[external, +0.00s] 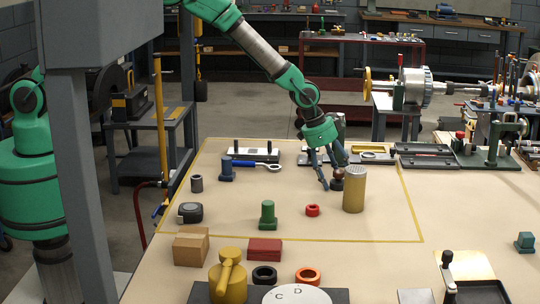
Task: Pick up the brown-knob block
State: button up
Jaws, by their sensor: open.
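A small dark block with a round brown knob (337,174), which I take as the brown-knob block, stands on the table just left of a tan cylinder. My gripper (333,176) reaches down from above, with its fingers spread open. One finger is at the block's left side, and another comes down close to the knob at the back. The fingers partly overlap the block from this view. I cannot tell whether any finger touches it.
The tan cylinder (354,190) stands close on the right. A spanner (262,166) and trays lie behind. The table (370,270) has free room at front right.

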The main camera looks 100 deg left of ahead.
aim_at(339, 171)
jog(key=c, duration=1.5)
jog(key=shift+r, duration=0.15)
jog(key=shift+r+p, duration=0.4)
jog(key=shift+r, duration=1.15)
jog(key=shift+s+r, duration=0.15)
jog(key=shift+s, duration=0.1)
jog(key=s, duration=0.5)
jog(key=s+d+r, duration=0.1)
jog(key=s, duration=0.4)
jog(key=s+d+p, duration=0.1)
jog(key=s, duration=0.4)
jog(key=shift+s+r, duration=0.15)
jog(key=shift+s, duration=0.05)
